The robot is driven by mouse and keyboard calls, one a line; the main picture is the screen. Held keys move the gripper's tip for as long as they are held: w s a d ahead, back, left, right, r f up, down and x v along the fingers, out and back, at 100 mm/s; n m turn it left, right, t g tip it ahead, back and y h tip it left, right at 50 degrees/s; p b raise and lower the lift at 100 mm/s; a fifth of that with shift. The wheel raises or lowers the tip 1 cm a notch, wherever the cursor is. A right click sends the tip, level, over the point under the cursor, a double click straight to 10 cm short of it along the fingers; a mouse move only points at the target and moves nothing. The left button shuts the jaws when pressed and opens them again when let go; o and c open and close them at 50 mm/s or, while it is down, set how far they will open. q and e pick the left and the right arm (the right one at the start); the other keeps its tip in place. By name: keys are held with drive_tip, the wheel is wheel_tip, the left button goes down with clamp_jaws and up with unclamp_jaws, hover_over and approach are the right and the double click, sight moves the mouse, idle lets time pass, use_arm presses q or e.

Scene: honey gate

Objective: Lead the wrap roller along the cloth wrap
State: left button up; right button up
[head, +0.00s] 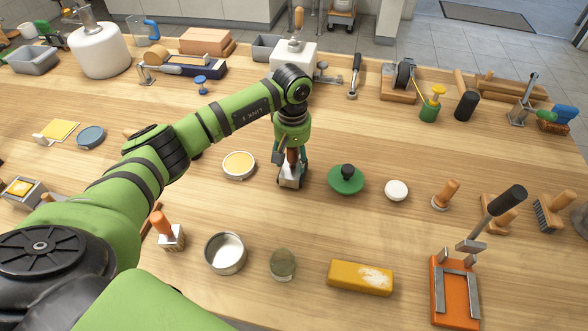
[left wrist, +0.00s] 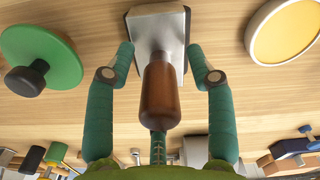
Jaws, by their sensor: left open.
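My left gripper (head: 290,160) is open and points down over a tool with a brown wooden handle (left wrist: 159,92) and a grey metal base (head: 291,177). The tool stands upright on the wooden table. In the left wrist view, the fingers (left wrist: 161,55) of my gripper stand on either side of the handle, with gaps showing beside it. I cannot tell whether this tool is the wrap roller. A flat yellow piece with a pale edge (head: 60,130) lies at the left; I cannot tell whether it is the cloth wrap. My right gripper is not in view.
A round dish with a yellow top (head: 239,165) lies left of the tool, and a green disc with a black knob (head: 346,180) lies right. In front are an open tin (head: 225,253) and a yellow block (head: 360,277). An orange clamp (head: 455,290) stands front right.

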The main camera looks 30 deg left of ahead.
use_arm(q)
clamp_jaws()
drive_tip(key=shift+r, duration=0.1)
drive_tip(key=shift+w+r+p, duration=0.1)
drive_tip(key=shift+r+p, duration=0.45)
drive_tip(key=shift+r, duration=0.25)
drive_tip(key=shift+r+p, duration=1.25)
drive_tip(key=shift+r, duration=1.4)
drive_tip(key=shift+r+p, duration=1.25)
drive_tip(key=shift+r, duration=1.25)
